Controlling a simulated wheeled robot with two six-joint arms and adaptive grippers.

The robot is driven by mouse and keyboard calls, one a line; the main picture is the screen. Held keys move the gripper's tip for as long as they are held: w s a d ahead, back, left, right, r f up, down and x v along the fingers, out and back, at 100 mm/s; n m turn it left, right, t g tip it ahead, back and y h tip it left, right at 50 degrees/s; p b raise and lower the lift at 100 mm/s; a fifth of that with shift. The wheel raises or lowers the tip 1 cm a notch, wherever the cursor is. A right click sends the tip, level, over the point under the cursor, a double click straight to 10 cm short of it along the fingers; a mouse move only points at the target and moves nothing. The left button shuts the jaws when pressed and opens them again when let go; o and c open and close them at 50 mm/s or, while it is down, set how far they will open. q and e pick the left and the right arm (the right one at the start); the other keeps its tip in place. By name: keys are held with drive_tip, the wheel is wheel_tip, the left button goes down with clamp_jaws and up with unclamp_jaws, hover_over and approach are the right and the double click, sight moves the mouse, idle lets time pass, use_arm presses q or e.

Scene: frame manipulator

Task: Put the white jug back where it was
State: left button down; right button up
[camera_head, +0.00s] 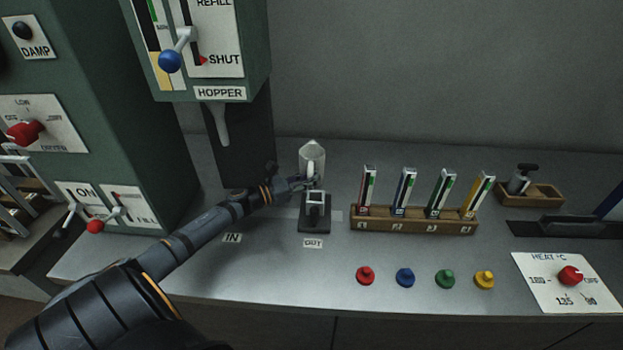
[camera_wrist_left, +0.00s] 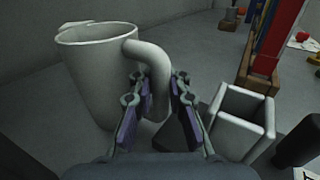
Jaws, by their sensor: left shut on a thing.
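The white jug (camera_head: 312,155) stands upright on or just above the grey counter, behind the small dark stand near the OUT label. In the left wrist view the jug (camera_wrist_left: 95,75) fills the left side, its curved handle between my gripper fingers. My left gripper (camera_head: 308,183) is shut on that handle; it also shows in the left wrist view (camera_wrist_left: 155,105). Whether the jug's base touches the counter is hard to tell. My right gripper is not in view.
A white square cup (camera_head: 316,197) sits on the dark stand (camera_head: 314,225), close to my left gripper. A wooden rack (camera_head: 415,220) with several coloured gauges stands to the right. The hopper (camera_head: 210,50) overhangs at left. Coloured knobs (camera_head: 405,278) line the front.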

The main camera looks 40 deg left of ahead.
use_arm(q)
drive_tip(key=c, duration=1.8)
unclamp_jaws()
drive_tip(key=shift+f, duration=0.15)
drive_tip(key=shift+c, duration=0.2)
drive_tip(key=shift+o, duration=1.4)
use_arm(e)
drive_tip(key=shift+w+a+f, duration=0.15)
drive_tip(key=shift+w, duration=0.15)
use_arm(q)
drive_tip(key=shift+r, duration=0.2)
drive_tip(key=p+v, duration=0.3)
drive_tip(key=v, duration=0.2)
drive_tip(key=p+v, duration=0.3)
drive_tip(key=v, duration=0.3)
drive_tip(key=shift+s+r, duration=0.15)
drive_tip(key=shift+r, duration=0.1)
drive_tip(key=shift+s+a+f, duration=0.2)
drive_tip(key=shift+s+a, duration=0.05)
drive_tip(key=shift+s, duration=0.1)
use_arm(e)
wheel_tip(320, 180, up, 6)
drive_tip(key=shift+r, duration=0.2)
